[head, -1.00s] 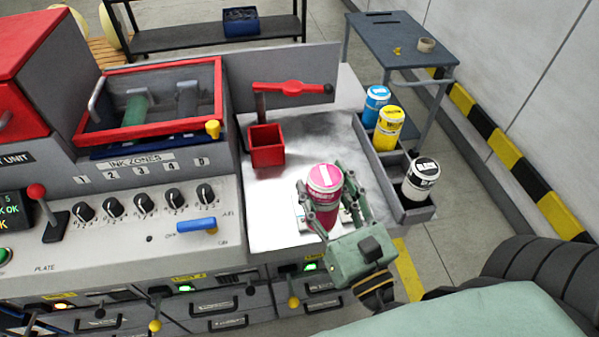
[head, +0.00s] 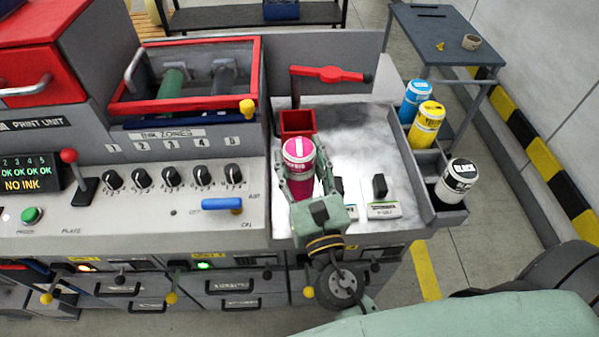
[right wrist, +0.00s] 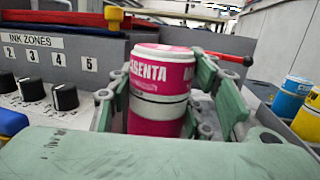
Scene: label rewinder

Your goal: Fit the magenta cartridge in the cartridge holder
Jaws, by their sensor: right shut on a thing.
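The magenta cartridge (head: 300,160) is upright in my right gripper (head: 305,180), which is shut around its body. In the right wrist view the cartridge (right wrist: 160,90) stands between the green fingers, its label reading "MAGENTA". In the head view it is in front of a red square open-topped box (head: 297,122), likely the cartridge holder, and covers its lower part. I cannot tell how high the cartridge is above the metal deck (head: 360,140). My left gripper is not in view.
Cyan (head: 416,98), yellow (head: 427,122) and black (head: 457,180) cartridges stand in the side tray (head: 425,208) at right. A red lever arm (head: 328,74) sits behind the red box. Small black-handled items (head: 382,195) lie on the deck. The ink-zone knobs (head: 172,178) are at left.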

